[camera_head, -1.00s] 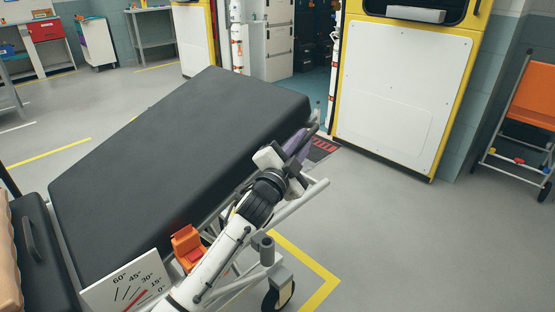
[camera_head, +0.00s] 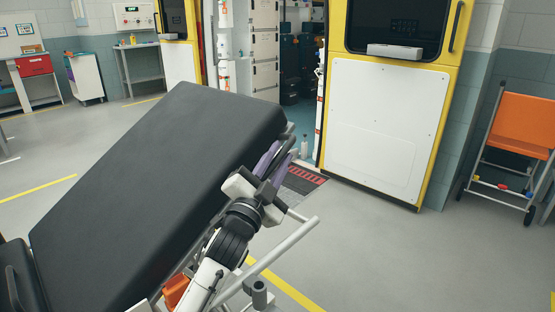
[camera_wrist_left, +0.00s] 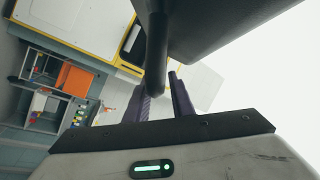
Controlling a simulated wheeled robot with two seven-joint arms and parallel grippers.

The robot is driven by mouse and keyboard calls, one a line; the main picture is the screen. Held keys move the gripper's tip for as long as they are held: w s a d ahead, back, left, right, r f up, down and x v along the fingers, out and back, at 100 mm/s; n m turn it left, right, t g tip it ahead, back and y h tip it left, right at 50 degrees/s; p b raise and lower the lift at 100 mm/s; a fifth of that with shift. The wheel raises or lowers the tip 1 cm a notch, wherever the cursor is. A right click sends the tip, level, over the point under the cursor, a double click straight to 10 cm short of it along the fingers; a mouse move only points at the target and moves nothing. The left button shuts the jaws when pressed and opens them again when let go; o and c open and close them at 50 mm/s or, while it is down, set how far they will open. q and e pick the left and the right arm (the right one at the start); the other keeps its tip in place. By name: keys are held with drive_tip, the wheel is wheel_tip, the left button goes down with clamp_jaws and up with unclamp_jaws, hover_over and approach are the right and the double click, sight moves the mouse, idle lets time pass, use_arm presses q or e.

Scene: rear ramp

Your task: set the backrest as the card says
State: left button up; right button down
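The black padded backrest (camera_head: 150,185) of the stretcher is tilted up, its raised end toward the ambulance. A dark bar (camera_head: 285,150) runs along that raised end. My left gripper (camera_head: 272,160) is at this bar, purple fingers on either side of it. In the left wrist view the bar (camera_wrist_left: 157,50) passes between the fingers (camera_wrist_left: 160,100), beside the dark backrest underside (camera_wrist_left: 220,25). The gripper appears shut on the bar. Only a white corner shows at the bottom edge where the angle scale was. No instruction card is readable. My right gripper is out of view.
A pale rail (camera_head: 290,245) of the stretcher frame lies right of my left arm. An orange buckle (camera_head: 176,290) sits low beside the backrest. The yellow-and-white ambulance door (camera_head: 375,130) and an orange folding chair (camera_head: 515,125) stand behind. Floor to the right is clear.

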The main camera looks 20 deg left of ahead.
use_arm(q)
drive_tip(key=shift+o, duration=0.9)
drive_tip(key=shift+s+f, duration=0.15)
drive_tip(key=shift+s, duration=0.05)
drive_tip(key=v, duration=0.9)
drive_tip(key=shift+s, duration=0.45)
drive_tip(key=shift+f, duration=0.1)
